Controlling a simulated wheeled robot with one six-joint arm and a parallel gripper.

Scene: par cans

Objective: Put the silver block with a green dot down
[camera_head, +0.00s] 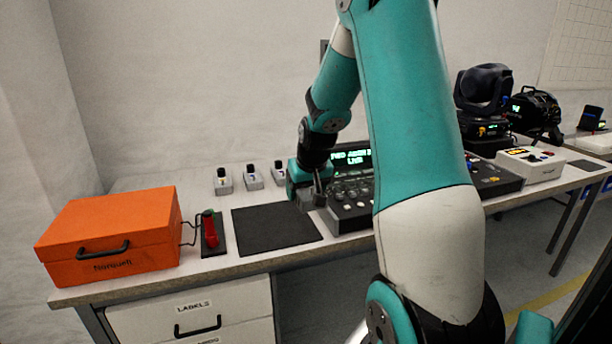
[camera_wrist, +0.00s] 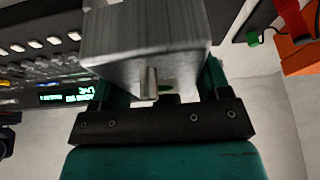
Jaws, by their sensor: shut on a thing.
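My gripper (camera_head: 308,186) is at the right edge of the black mat (camera_head: 262,236), beside the console, in the head view. In the wrist view my gripper (camera_wrist: 152,95) is shut on a silver block (camera_wrist: 143,42), with a finger on each side of it. A bit of green shows low on the block, partly hidden behind a small metal post. In the head view the block (camera_head: 303,198) is a small grey shape mostly hidden by the gripper. I cannot tell whether it touches the mat.
An orange case (camera_head: 112,236) and a red-handled item (camera_head: 211,232) stand left of the mat. Several small silver blocks with black tops (camera_head: 252,180) line the back. The console (camera_head: 350,208) is close on the right. Most of the mat is bare.

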